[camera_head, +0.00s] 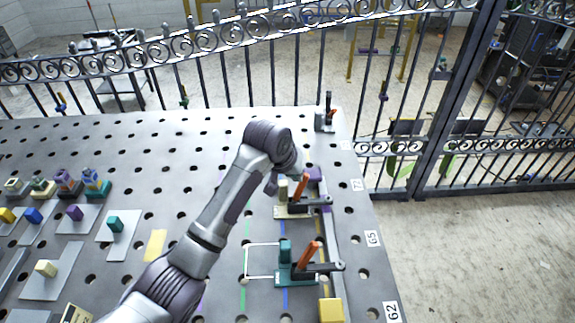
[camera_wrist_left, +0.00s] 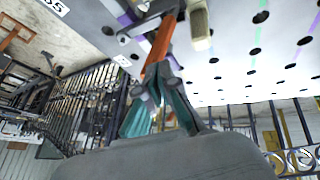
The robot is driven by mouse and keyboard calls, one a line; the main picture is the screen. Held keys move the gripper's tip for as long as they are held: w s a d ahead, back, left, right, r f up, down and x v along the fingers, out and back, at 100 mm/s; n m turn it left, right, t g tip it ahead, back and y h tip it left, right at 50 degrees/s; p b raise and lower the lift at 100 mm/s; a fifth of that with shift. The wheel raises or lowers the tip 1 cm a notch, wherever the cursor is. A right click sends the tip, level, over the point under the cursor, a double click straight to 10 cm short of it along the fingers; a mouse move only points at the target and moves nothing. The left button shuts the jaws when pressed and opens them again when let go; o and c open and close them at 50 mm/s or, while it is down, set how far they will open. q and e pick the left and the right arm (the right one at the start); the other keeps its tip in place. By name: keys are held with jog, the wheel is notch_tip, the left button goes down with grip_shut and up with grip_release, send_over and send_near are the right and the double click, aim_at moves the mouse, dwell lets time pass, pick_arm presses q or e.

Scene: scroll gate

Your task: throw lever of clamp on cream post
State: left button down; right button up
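The clamp with the cream post (camera_head: 282,190) stands near the table's right edge. Its orange lever (camera_head: 300,186) stands up, leaning slightly, beside the post. My left gripper (camera_wrist_left: 155,88) reaches in from above at this clamp; in the head view my arm hides most of it. In the left wrist view the orange lever (camera_wrist_left: 159,48) runs down to between the two fingertips, with the cream post (camera_wrist_left: 200,24) to its right. I cannot tell whether the fingers press on the lever. My right gripper is not in view.
A clamp with a teal post (camera_head: 285,250) and orange lever stands nearer on the same edge, by a yellow block (camera_head: 330,310). Another clamp (camera_head: 325,117) stands at the far corner. Coloured blocks on plates sit at left. A scroll-topped fence (camera_head: 220,38) runs behind the table.

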pick_arm(q)
jog(key=v, duration=1)
jog(key=shift+s+a+r, duration=0.2)
jog(key=shift+a, duration=0.05)
